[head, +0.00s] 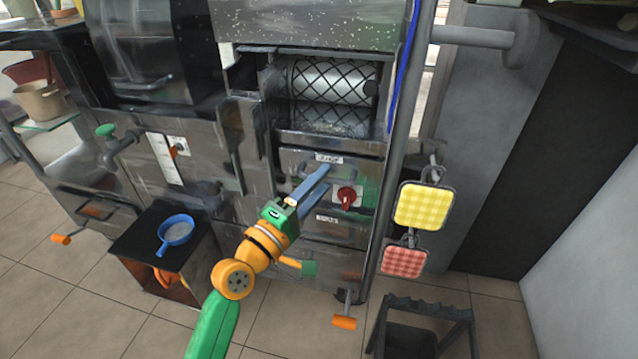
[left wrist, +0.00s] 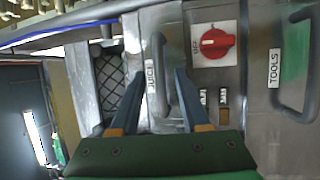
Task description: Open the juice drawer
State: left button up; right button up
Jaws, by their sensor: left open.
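The juice drawer (head: 298,163) is a grey metal front below the meshed roller opening, and it looks shut. Its "JUICE" label (left wrist: 150,76) and grey bar handle (left wrist: 161,85) show in the left wrist view. My left gripper (head: 327,177) is open in front of the drawer. In the left wrist view its two blue fingers (left wrist: 168,54) lie on either side of the handle, with nothing clamped. I cannot tell whether a finger touches the handle or how deep the tips reach. In the head view the fingers partly hide the handle. My right gripper is out of view.
A red rotary switch (head: 346,197) sits right of the drawer handle. The "TOOLS" drawer (left wrist: 274,68) is beside the switch in the wrist view. Yellow (head: 424,206) and red (head: 404,261) checked pads hang at the right. A blue pan (head: 175,230) stands at the left.

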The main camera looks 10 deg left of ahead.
pick_arm(q)
grip_shut()
dwell(1.3)
